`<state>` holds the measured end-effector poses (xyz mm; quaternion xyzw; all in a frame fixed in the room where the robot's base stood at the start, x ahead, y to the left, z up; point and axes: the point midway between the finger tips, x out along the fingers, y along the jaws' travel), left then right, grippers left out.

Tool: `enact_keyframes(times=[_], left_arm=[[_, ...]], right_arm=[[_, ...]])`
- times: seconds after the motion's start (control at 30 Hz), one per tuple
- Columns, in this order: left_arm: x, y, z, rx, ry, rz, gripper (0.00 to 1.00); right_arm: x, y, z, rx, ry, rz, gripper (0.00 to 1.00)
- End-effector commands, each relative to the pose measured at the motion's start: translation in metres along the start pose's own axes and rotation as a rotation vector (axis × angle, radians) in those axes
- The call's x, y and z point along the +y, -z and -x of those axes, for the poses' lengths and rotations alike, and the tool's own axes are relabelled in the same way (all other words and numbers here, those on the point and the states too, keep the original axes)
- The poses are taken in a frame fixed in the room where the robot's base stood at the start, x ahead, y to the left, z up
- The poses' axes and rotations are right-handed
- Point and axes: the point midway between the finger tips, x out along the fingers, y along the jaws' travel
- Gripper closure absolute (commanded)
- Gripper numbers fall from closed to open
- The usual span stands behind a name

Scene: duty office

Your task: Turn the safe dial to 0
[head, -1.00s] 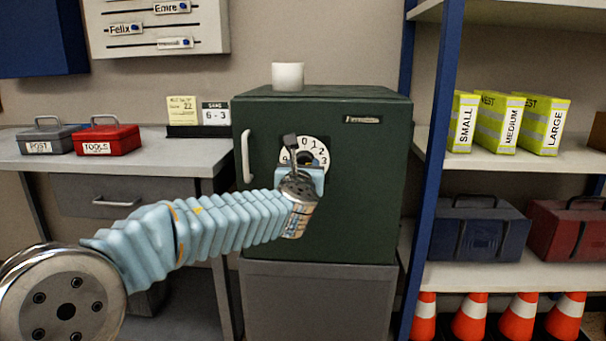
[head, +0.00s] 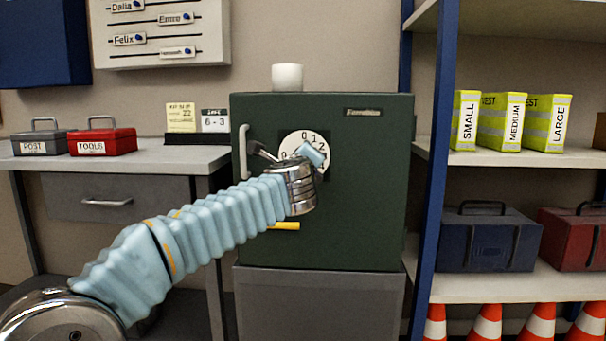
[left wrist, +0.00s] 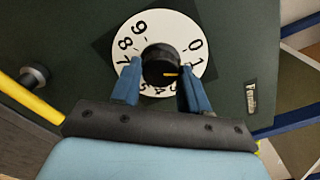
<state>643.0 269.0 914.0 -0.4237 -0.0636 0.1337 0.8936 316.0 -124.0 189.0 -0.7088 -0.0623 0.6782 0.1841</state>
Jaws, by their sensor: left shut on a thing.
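The dark green safe (head: 350,215) stands in the middle of the head view, with a handle (head: 245,153) at the left of its door. Its white dial (head: 290,146) carries black digits and is partly covered by my left gripper. In the left wrist view the dial (left wrist: 150,22) surrounds a black knob (left wrist: 160,60) with a yellow mark. My right gripper is not in view.
A white cup (head: 287,77) stands on the safe. A desk (head: 185,157) with grey and red boxes is at the left. A shelf unit (head: 437,180) with vests, cases and cones stands close at the right. The space before the safe door is otherwise clear.

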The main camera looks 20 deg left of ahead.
Motion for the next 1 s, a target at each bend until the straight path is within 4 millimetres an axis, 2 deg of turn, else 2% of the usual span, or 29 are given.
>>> enact_keyframes(times=[0.03, 0.1, 0.5, 1.0], left_arm=[[0.004, 0.003, 0.0, -0.001, 0.0, 0.045, 0.86], [0.004, 0.003, 0.0, 0.0, 0.0, 0.109, 0.86], [0.002, 0.002, 0.0, -0.001, -0.001, 0.393, 0.86], [0.001, 0.0, 0.0, -0.001, -0.003, 0.505, 0.86]], right_arm=[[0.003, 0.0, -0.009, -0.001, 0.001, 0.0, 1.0], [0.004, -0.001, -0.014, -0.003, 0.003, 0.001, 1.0], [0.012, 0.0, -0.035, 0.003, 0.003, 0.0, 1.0], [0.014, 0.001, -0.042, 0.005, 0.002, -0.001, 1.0]])
